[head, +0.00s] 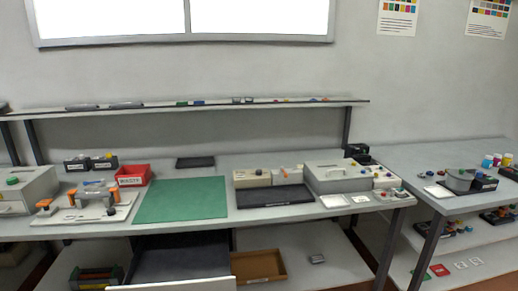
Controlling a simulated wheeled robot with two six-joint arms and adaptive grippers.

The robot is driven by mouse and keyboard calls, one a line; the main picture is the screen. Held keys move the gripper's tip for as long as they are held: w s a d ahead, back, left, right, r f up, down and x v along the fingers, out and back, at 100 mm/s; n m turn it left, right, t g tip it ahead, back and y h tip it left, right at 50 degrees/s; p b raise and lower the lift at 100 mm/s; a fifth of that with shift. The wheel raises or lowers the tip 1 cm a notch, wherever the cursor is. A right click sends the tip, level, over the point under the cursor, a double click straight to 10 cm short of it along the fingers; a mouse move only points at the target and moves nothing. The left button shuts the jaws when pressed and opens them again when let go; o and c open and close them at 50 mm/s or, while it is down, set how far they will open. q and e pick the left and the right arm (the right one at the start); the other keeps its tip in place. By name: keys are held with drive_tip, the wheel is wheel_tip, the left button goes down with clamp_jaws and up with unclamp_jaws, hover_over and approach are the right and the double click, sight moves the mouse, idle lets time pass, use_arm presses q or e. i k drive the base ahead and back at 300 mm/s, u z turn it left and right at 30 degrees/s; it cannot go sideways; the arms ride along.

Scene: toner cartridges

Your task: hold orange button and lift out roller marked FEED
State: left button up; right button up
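No marking FEED is legible from this distance, so I cannot tell which part is that roller. A pale fixture (122,213) on the left of the long table carries a dark bar-like part (88,197) with orange pieces at its ends and top. A cream unit (251,179) with dark knobs stands right of the middle. Beside it a similar unit (288,179) has an orange part (284,171) on top. I cannot tell whether any orange part is a button. Neither of my grippers is in view.
A green mat (180,201) lies mid-table, with a red bin (132,176) at its left. A black mat (273,197) and a grey case (337,178) lie to the right. A second table (420,165) stands right. A brown tray (259,266) is on the lower shelf.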

sight(97, 195)
drive_tip(key=u, duration=1.25)
drive_tip(key=k, duration=0.45)
drive_tip(key=u, duration=0.55)
drive_tip(key=i, duration=0.45)
drive_tip(key=u, duration=0.45)
drive_tip(key=i, duration=2.25)
drive_tip(key=z, duration=1.4)
drive_tip(key=i, duration=0.55)
drive_tip(key=z, duration=0.45)
